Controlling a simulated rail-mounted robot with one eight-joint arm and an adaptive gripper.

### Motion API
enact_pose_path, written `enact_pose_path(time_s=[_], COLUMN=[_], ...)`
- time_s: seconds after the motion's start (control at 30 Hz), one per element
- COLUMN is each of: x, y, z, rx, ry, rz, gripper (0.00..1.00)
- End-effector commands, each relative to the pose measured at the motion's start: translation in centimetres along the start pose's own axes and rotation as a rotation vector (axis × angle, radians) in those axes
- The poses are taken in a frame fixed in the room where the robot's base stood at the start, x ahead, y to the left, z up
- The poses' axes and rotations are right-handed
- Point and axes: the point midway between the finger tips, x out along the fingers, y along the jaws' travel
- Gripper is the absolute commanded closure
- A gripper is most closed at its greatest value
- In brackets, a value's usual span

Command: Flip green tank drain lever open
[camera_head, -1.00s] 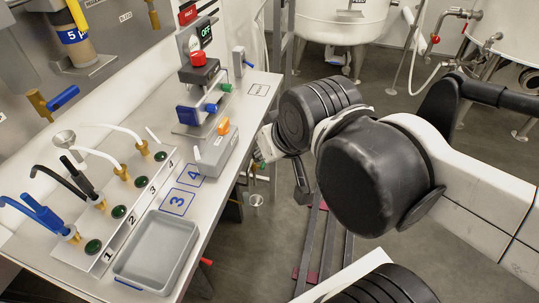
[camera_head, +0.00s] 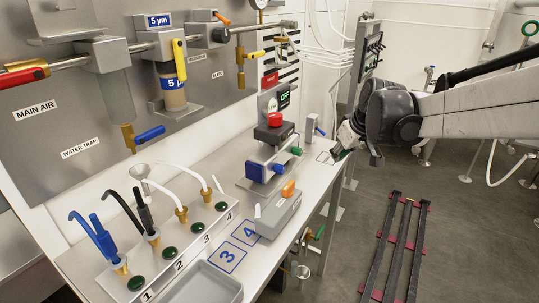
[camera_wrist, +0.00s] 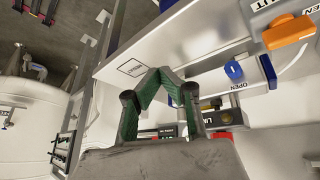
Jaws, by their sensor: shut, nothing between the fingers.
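My gripper (camera_wrist: 158,75) has green-padded fingers, and in the wrist view they are shut with the tips together and nothing between them. In the head view my gripper (camera_head: 341,152) is small, near the far right end of the bench. A small green handle (camera_head: 319,232) shows below the bench's right edge, well nearer the camera than my gripper. I cannot tell whether it is the drain lever, or its position. No tank marked green is clear.
The bench (camera_head: 322,172) holds a grey tray (camera_head: 205,285), a blue-handled block (camera_head: 268,165) and a grey box with an orange switch (camera_head: 282,208). Its edge lies close to my fingers in the wrist view. Dark floor rails (camera_head: 396,250) run at right, with open floor around them.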

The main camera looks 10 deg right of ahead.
Motion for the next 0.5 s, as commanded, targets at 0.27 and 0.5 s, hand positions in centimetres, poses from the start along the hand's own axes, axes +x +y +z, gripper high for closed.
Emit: enact_pose_path(time_s=[0.27,0.5], x=[8.2,15.7], y=[7.8,13.3], z=[-1.7,-1.0], rx=[-0.082,-0.161], ry=[-0.004,-0.007], rz=[-0.031,-0.064], gripper=[1.00,1.00])
